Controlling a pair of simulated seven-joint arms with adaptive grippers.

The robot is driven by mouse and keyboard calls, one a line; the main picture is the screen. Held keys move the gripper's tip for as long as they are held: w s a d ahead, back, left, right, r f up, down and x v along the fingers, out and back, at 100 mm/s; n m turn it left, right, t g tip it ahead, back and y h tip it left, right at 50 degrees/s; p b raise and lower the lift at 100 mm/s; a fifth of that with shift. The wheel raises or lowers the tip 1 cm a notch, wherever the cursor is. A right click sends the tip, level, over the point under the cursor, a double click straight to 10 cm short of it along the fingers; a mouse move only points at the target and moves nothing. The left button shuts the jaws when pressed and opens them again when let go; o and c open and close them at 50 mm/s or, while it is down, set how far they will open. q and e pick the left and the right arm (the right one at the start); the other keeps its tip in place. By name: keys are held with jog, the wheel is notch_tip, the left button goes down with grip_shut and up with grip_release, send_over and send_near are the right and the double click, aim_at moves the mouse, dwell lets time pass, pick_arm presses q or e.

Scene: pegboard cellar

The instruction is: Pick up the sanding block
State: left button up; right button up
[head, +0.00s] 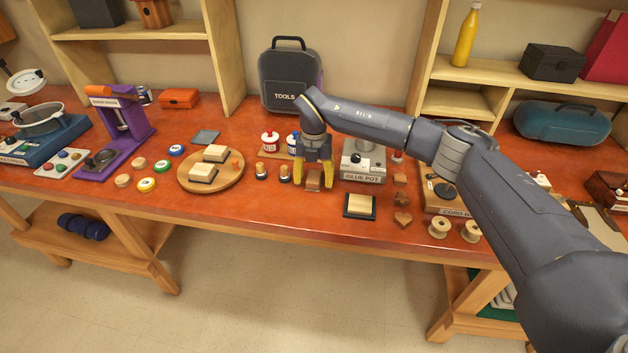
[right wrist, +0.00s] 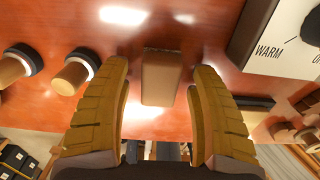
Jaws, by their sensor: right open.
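A small brown block (head: 314,178), which I take to be the sanding block, stands on the red-orange bench top (head: 270,215). My right gripper (head: 313,175) has yellow fingers and points down over it. In the right wrist view the block (right wrist: 161,78) sits between the two spread fingers of the gripper (right wrist: 158,95), with a visible gap on each side. The fingers do not grip it. My left gripper is not in view.
The glue pot (head: 362,162) stands just right of the gripper. Two small dark-and-tan pegs (head: 261,171) stand on its left. A cream block on a dark base (head: 360,205) lies to the front right. A round wooden tray (head: 232,180) is further left.

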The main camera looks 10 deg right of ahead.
aim_at(314, 176)
jog(key=shift+c, duration=0.2)
jog(key=c, duration=1.2)
notch_tip(314, 176, up, 20)
jog(key=shift+r, duration=0.1)
jog(key=shift+c, duration=0.2)
jog(key=o, duration=0.6)
jog(key=c, duration=0.5)
jog(key=shift+c, duration=0.2)
